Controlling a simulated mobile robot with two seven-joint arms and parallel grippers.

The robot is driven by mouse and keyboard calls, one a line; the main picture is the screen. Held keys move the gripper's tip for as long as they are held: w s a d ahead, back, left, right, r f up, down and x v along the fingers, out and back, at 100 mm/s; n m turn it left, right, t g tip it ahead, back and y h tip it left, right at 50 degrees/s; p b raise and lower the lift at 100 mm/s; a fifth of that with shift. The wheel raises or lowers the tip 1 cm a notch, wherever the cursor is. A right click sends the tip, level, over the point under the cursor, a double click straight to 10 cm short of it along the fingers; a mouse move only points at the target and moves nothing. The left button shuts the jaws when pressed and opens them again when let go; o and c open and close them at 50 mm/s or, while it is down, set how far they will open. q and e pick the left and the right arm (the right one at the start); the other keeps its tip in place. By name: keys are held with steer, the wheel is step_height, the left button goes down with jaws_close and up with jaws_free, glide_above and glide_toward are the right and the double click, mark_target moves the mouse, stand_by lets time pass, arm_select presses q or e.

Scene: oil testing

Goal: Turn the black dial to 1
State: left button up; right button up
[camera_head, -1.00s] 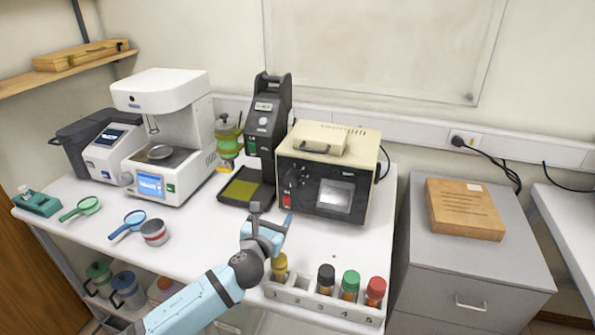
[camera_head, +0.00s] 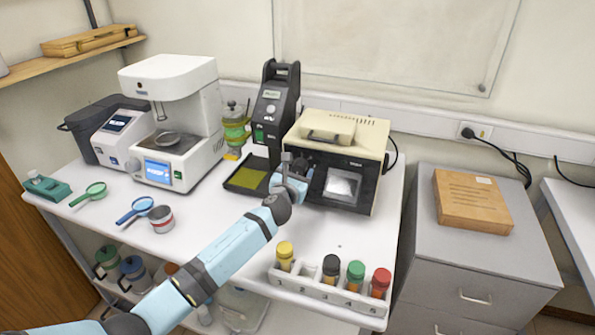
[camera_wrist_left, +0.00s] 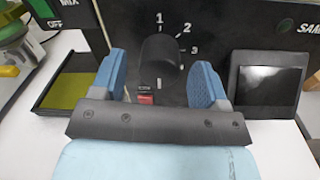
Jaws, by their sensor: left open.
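The black dial (camera_wrist_left: 160,62) sits on the dark front panel of the beige boxy machine (camera_head: 340,132). The numbers 1, 2 and 3 are printed around it, with 1 at the top. A white mark shows at the dial's lower edge. My left gripper (camera_wrist_left: 160,84) is open, its blue fingers on either side of the dial, with gaps visible between. In the head view my left gripper (camera_head: 297,170) is at the left part of the machine's front and hides the dial. My right gripper is not in view.
A red switch (camera_wrist_left: 145,99) is just below the dial, and a dark screen (camera_wrist_left: 268,85) is to its right. A black tray with a yellow-green pad (camera_head: 246,179) is left of the machine. A vial rack (camera_head: 330,292) stands at the table's front edge.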

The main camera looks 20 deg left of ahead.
arm_select(q)
steer(key=shift+w, duration=0.35)
steer(key=c, duration=0.9)
